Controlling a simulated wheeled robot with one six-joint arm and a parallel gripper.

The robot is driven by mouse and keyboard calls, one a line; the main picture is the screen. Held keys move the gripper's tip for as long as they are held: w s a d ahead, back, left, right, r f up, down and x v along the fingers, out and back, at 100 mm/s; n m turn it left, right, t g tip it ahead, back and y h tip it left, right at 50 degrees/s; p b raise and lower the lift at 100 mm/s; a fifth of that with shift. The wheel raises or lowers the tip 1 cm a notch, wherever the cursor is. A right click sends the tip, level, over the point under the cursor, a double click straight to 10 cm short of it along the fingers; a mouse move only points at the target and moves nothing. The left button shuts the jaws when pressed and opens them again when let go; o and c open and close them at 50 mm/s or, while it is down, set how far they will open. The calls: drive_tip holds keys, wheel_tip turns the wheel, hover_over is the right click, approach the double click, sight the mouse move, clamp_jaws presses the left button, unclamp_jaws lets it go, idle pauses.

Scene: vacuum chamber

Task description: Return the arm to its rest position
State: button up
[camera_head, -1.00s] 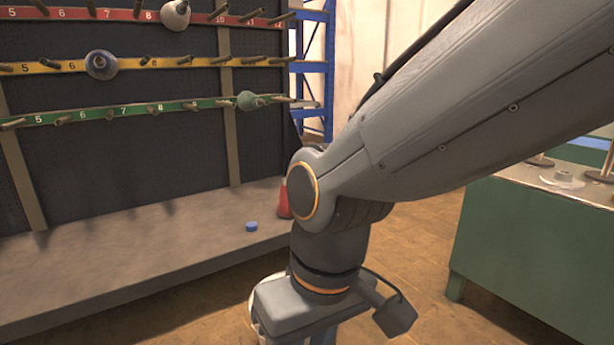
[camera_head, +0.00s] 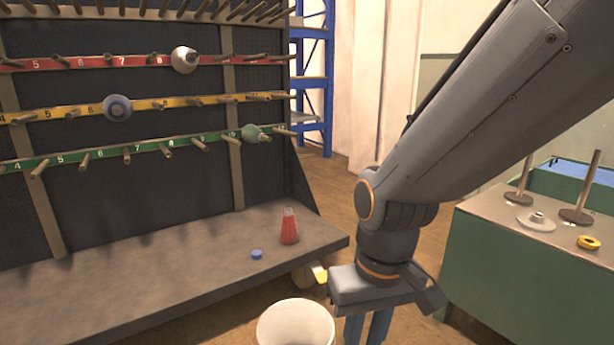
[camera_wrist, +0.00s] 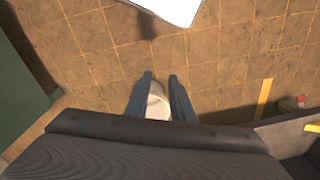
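My grey arm (camera_head: 470,130) reaches in from the upper right in the head view and bends down at its elbow and wrist. My gripper (camera_head: 366,328) points down at the lower edge, between the rack's shelf and the green bench, with its tips cut off by the frame. In the wrist view my gripper's two fingers (camera_wrist: 159,78) stand apart with a gap. A pale shape (camera_wrist: 158,103) shows between them; I cannot tell for sure what it is, but nothing looks clamped.
A white bucket (camera_head: 296,324) stands left of my gripper. The rack's shelf (camera_head: 150,270) holds a red flask (camera_head: 289,226) and a blue cap (camera_head: 257,254). A green bench (camera_head: 540,270) with rod stands and a yellow ring (camera_head: 588,242) is at the right. Tiled floor (camera_wrist: 225,60) lies below.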

drive_tip(key=s+d+r+m+p, duration=0.2)
drive_tip(key=d+r+m+p, duration=0.1)
drive_tip(key=d+r+p, duration=0.7)
drive_tip(key=shift+s+d+r+h+p, duration=0.2)
drive_tip(key=shift+d+r+h+p, duration=0.2)
drive_tip(key=shift+r+p, duration=1.95)
